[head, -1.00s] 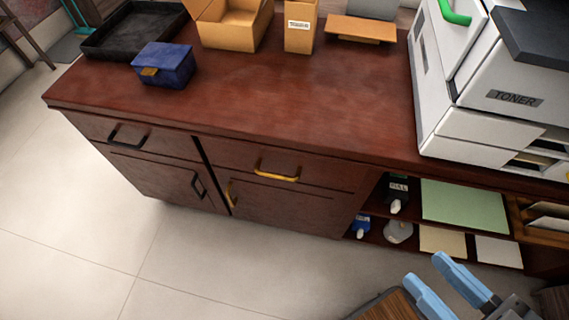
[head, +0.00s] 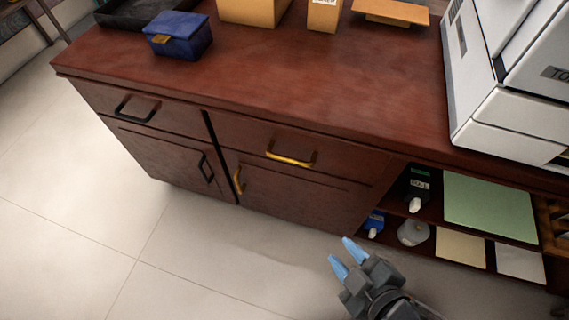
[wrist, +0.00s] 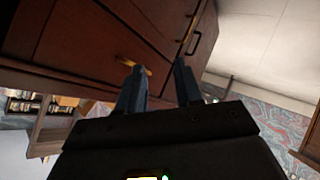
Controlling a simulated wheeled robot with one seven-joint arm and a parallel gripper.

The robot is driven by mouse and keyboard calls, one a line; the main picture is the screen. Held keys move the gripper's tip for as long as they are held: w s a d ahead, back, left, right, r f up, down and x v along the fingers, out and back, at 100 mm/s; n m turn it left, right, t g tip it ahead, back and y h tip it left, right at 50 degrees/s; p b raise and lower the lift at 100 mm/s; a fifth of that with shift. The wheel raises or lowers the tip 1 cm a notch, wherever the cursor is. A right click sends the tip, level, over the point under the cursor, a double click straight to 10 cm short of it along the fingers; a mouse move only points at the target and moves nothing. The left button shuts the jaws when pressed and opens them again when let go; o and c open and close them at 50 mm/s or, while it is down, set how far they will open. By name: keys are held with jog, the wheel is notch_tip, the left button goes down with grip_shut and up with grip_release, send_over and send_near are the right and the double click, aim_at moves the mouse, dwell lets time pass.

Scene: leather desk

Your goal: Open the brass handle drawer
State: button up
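The brass handle (head: 291,160) sits on the drawer front (head: 340,168), the upper right one of the dark red wooden desk in the head view. The drawer looks shut, its front flush with the desk. My gripper (head: 344,254) has light blue fingers and stands apart from the handle, in front of and below it in the head view. The fingers are spread with nothing between them. In the wrist view, which appears upside down, the brass handle (wrist: 133,65) shows beyond the open fingers (wrist: 158,86), close to the left one.
A black-handled drawer (head: 137,108) is at the left. Below are doors with a black handle (head: 206,167) and a smaller brass handle (head: 238,181). Open shelves with bottles and paper (head: 490,208) lie right. A blue box (head: 178,36) and white printer (head: 500,95) stand on top. The floor is clear.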

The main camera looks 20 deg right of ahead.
jog(key=w+f+n+h+b, duration=0.2)
jog(key=w+f, duration=0.3)
jog(key=w, duration=0.1)
jog(key=h+b, duration=0.6)
jog(key=h, duration=0.2)
send_near(283, 157)
jog(key=w+d+f, duration=0.2)
jog(key=shift+t, duration=0.3)
jog(key=shift+b+x, duration=0.65)
jog(key=shift+x, duration=2.85)
jog(key=shift+r, duration=0.15)
grip_shut()
